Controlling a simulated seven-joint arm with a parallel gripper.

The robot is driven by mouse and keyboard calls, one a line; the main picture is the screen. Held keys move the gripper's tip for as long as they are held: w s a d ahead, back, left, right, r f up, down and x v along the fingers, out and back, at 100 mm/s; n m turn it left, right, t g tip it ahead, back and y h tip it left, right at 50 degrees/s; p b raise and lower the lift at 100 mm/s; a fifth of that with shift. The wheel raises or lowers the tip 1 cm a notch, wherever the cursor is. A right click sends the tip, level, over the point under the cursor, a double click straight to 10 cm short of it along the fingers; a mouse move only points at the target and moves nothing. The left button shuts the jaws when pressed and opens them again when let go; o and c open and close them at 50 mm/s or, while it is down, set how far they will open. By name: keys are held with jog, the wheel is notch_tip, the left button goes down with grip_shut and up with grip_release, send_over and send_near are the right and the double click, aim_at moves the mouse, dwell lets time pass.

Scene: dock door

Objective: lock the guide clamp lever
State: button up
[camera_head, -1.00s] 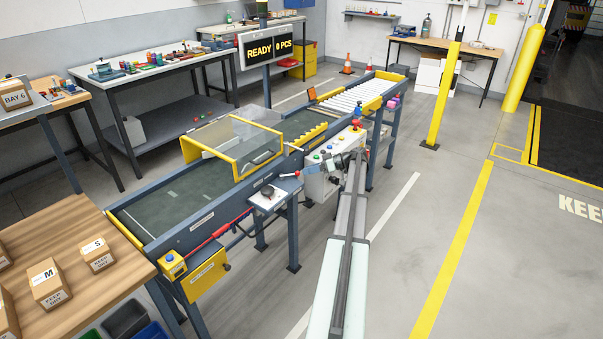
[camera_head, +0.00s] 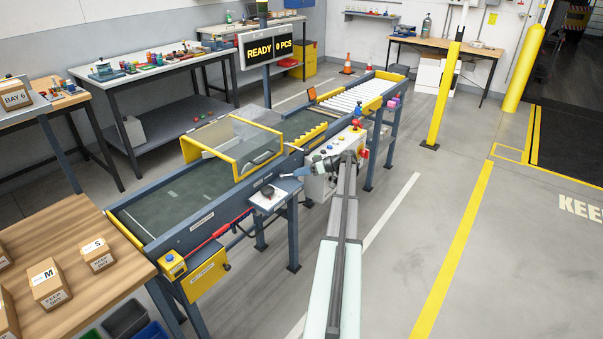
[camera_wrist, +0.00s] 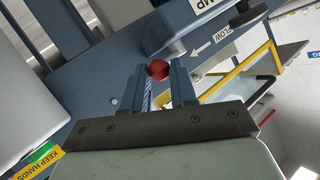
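The guide clamp lever's red ball knob (camera_wrist: 158,69) shows in the wrist view at the tips of my gripper (camera_wrist: 164,72). It lies between the two blue-grey fingertips, with little or no space on either side. I cannot tell whether they press on it. The rest of the lever is mostly hidden. In the head view my gripper (camera_head: 298,173) reaches in from the right to the conveyor's near side, and the knob is hidden there. A blue-grey block (camera_wrist: 183,28) with a label ending in "MP" lies just past the knob.
A white control box (camera_head: 318,184) with buttons stands right beside my gripper. The yellow-framed clear guard (camera_head: 240,146) spans the belt behind. Open floor (camera_head: 400,230) lies to the right.

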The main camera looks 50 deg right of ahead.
grip_shut()
jog(key=a+m+h, duration=0.1)
jog(key=s+m+t+h, duration=0.1)
jog(key=h, duration=0.1)
jog(key=shift+s+a+m, duration=0.15)
jog(key=shift+a+m, duration=0.25)
dwell(0.3)
jog(key=shift+o, duration=2.4)
grip_release()
jog(key=shift+d, duration=0.1)
